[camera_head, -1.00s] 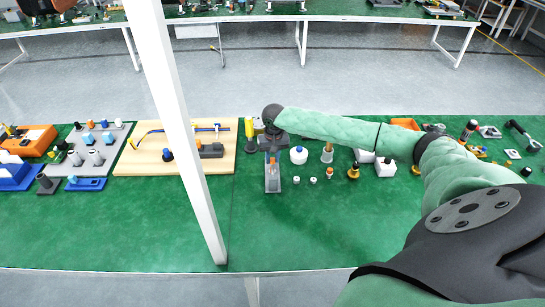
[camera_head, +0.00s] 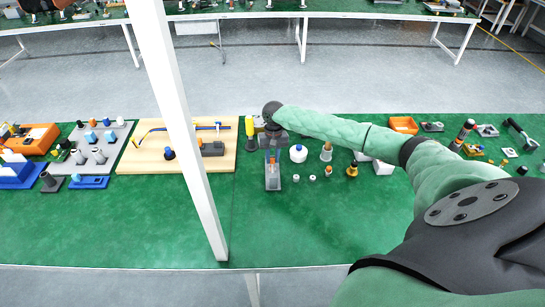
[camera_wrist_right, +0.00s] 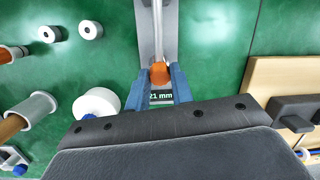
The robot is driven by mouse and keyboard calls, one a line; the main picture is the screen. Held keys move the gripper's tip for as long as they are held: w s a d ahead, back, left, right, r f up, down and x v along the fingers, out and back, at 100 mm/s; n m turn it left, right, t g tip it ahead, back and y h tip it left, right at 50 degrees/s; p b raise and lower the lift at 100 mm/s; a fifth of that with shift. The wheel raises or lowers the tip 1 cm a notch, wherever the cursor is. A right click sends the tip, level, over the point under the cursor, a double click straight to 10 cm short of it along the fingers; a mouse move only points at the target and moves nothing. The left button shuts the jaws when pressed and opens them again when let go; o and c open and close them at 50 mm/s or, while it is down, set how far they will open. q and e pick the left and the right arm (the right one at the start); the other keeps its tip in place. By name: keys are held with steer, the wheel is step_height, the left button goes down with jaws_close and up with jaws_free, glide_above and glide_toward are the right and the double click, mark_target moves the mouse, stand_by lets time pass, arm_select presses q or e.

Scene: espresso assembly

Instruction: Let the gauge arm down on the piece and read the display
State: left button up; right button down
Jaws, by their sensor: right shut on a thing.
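The gauge stands on the green table with its grey base (camera_head: 272,184) toward me. In the right wrist view its pale metal arm (camera_wrist_right: 158,25) runs along the grey base (camera_wrist_right: 145,35) to an orange end (camera_wrist_right: 159,73). My right gripper (camera_wrist_right: 160,76) is shut on that orange end, with one blue finger on each side. Just behind it the dark display (camera_wrist_right: 161,96) shows "21 mm"; a finger may cover part of it. In the head view my right gripper (camera_head: 272,150) is over the gauge's far end. I cannot make out a piece under the arm. My left gripper is out of view.
A white round container with a blue cap (camera_head: 298,153) and a grey cup (camera_head: 326,152) stand close by. A wooden board (camera_head: 228,152) lies to the left. The table's front is clear.

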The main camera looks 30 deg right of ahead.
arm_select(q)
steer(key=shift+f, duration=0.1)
arm_select(e)
steer(key=shift+s+a+f, duration=0.1)
steer(key=shift+s+f, duration=0.2)
steer(key=shift+f, duration=0.2)
steer(key=c, duration=1.6)
jaws_free()
steer(key=o, duration=0.4)
steer(key=shift+c, duration=0.2)
steer(key=shift+o, duration=0.2)
steer(key=shift+w, duration=0.15)
steer(key=shift+r, duration=0.1)
steer(key=shift+w+r, duration=0.15)
steer(key=shift+r, duration=0.3)
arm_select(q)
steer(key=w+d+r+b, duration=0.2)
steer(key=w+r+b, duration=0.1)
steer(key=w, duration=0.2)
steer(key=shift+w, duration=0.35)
arm_select(e)
step_height(320, 180, up, 7)
steer(key=w+d, duration=0.1)
steer(key=shift+d+f, duration=0.15)
